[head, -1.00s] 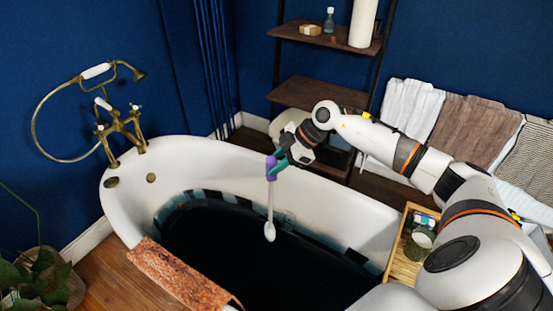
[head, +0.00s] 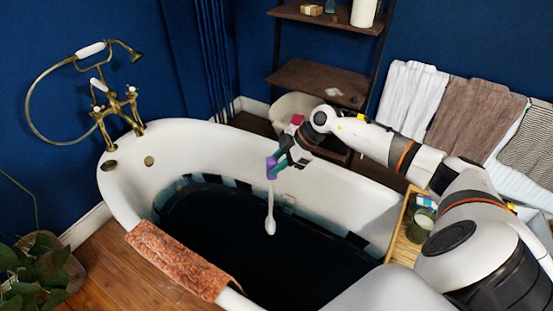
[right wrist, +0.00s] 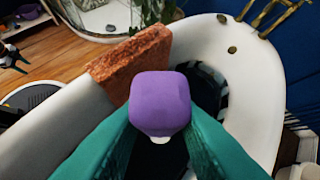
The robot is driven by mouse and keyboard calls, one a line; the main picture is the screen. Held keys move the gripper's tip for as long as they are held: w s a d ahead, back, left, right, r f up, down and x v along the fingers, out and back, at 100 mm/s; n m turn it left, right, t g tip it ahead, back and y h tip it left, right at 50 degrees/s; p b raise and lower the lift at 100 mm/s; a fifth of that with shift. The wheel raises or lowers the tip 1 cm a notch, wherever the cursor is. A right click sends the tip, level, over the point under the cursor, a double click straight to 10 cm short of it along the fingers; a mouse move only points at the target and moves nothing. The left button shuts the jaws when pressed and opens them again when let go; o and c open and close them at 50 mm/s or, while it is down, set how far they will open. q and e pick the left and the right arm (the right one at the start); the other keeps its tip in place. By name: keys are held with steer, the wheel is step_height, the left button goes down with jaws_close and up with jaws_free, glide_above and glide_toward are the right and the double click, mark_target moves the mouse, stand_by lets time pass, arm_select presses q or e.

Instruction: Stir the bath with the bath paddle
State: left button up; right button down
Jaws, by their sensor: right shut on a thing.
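The bath paddle has a purple grip (head: 271,167) and a white shaft ending in a rounded head (head: 270,225). My right gripper (head: 279,161), with teal fingers, is shut on the grip. The paddle hangs nearly upright over the dark water (head: 220,235) in the white clawfoot tub (head: 350,197). I cannot tell whether its head touches the water. In the right wrist view the purple grip end (right wrist: 160,103) sits between the teal fingers and hides most of the shaft. What looks like my left gripper (right wrist: 10,56) shows at the left edge there, its jaws unclear.
A rust-coloured towel (head: 178,260) hangs over the near left rim. Brass taps (head: 118,112) stand at the far left end. A wooden tray (head: 405,250) with a green jar (head: 420,225) is at right. A dark shelf unit (head: 318,82) stands behind.

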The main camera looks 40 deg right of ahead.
step_height(320, 180, down, 20)
steer(key=b, duration=0.9)
stand_by(0.9)
stand_by(0.4)
